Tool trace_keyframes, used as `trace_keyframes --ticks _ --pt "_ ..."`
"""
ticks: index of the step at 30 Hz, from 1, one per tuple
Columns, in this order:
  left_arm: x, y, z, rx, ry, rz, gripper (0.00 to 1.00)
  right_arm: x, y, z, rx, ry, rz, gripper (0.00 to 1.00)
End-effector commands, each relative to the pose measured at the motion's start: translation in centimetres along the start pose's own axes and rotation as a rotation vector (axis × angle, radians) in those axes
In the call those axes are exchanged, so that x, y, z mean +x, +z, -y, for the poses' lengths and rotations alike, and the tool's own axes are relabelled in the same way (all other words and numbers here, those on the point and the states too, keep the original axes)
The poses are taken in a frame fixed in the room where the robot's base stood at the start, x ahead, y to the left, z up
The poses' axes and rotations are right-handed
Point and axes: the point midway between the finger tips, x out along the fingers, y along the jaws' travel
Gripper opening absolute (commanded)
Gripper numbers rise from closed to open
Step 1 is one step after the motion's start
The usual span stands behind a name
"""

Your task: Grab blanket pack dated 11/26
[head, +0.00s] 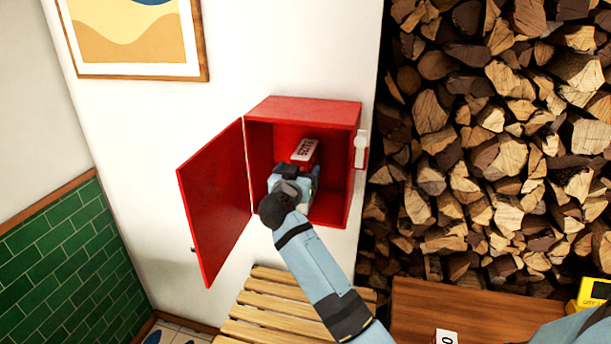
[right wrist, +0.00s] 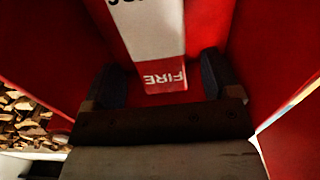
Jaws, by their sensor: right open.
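A red and white pack (head: 304,150) stands inside an open red wall cabinet (head: 305,108). Its pale label has dark characters, too small to read as a date. In the right wrist view the pack (right wrist: 150,35) shows a white panel and a red end band reading "FIRE" upside down. My right gripper (head: 300,172) reaches into the cabinet at the pack's near end. In the wrist view its open fingers (right wrist: 163,80) stand on either side of the pack's near end, with gaps on both sides. The pack's lower part is hidden by my gripper. My left gripper is not in view.
The cabinet door (head: 215,200) hangs open to the left. A slatted bench (head: 265,312) and a brown wooden surface (head: 440,305) lie below. Stacked firewood (head: 490,150) fills the right. A yellow object (head: 594,292) and a white tag (head: 445,337) are at lower right.

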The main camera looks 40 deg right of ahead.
Motion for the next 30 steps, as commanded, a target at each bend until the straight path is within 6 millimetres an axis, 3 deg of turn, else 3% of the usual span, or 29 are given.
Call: trace_keyframes --ticks 9,17,28,30 --pt "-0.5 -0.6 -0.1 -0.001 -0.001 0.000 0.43 4.2 -0.5 0.2 -0.001 0.001 -0.001 0.83" --pt "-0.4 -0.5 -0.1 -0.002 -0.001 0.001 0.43 4.5 -0.4 0.2 0.000 0.000 -0.001 0.83" --pt "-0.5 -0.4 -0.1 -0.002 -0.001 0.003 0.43 4.5 -0.4 0.2 0.000 0.000 -0.001 0.00" --pt "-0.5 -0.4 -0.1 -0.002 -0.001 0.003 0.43 4.5 -0.6 0.2 0.001 0.000 -0.004 0.00"
